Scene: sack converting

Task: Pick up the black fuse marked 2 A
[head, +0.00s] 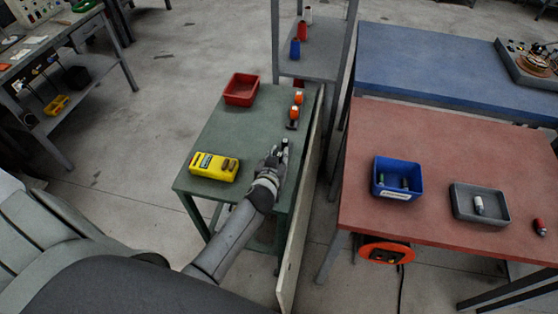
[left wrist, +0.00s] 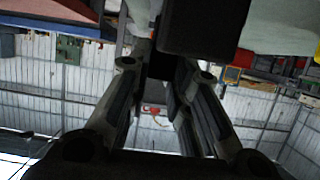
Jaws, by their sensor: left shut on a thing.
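My left gripper (head: 275,160) is over the right part of the green table (head: 225,130), near its right edge. It is shut on a small dark thing (head: 284,144), which shows at its fingertips. This looks like the black fuse, but I cannot read a 2 A marking on it. In the left wrist view, the fingers of my left gripper (left wrist: 160,68) frame a dark gap, and a large black shape (left wrist: 205,25) covers the top. My right gripper is not in view.
On the green table are a yellow meter (head: 214,166), a red bin (head: 241,89) and orange-topped pieces (head: 297,111). A pale upright panel (head: 304,195) runs along its right side. A red table (head: 440,150) holds a blue bin (head: 397,192) and a grey tray (head: 462,213).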

